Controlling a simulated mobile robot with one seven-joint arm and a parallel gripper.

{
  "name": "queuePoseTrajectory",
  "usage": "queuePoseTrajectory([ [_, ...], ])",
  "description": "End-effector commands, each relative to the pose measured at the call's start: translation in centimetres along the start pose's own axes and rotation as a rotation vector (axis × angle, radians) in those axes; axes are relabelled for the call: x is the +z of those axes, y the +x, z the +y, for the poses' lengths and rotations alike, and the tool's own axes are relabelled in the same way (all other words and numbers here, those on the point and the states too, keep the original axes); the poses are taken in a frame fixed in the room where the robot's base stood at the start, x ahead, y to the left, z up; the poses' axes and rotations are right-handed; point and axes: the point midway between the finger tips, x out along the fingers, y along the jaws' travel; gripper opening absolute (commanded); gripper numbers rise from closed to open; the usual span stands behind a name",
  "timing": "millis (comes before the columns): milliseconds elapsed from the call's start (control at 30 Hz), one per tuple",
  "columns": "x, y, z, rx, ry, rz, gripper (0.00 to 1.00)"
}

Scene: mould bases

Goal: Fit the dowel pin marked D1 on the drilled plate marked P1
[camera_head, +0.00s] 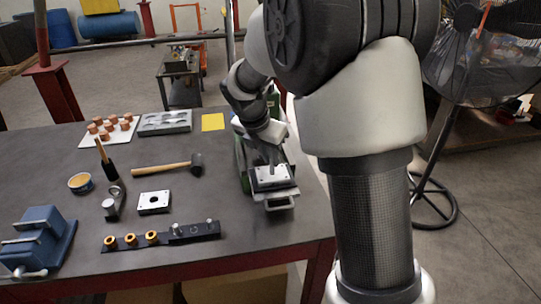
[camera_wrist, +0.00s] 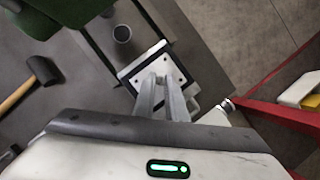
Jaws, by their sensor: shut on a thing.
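A light drilled plate (camera_head: 270,174) lies on the bed of a green press near the table's right edge. It also shows in the wrist view (camera_wrist: 172,63), with small dark holes near its corners. A second light plate with holes (camera_head: 154,201) lies on the open table. No P1 or D1 marking is readable. My gripper (camera_head: 272,165) points down over the plate on the press. In the wrist view its two fingers (camera_wrist: 163,88) are close together over that plate. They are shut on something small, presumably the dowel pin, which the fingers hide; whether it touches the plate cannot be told.
A black rack (camera_head: 160,238) with orange bushings and pins lies at the front. A hammer (camera_head: 165,168), a blue vise (camera_head: 40,238), a tin (camera_head: 80,183) and a grey tray (camera_head: 165,123) are to the left. The press (camera_head: 240,165) stands close around my gripper.

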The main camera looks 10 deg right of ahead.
Motion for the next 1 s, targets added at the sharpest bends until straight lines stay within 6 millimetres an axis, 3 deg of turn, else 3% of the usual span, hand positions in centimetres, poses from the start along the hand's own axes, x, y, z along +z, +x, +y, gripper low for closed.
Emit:
queuePoseTrajectory([
  [667,-0.3,0.71,0.01,0.001,0.0,0.0,0.0],
  [700,-0.3,0.71,0.01,0.001,0.0,0.0,0.13],
  [800,-0.3,0.71,0.01,0.001,0.0,0.0,0.3],
  [1000,-0.3,0.71,0.01,0.001,0.0,0.0,0.33],
])
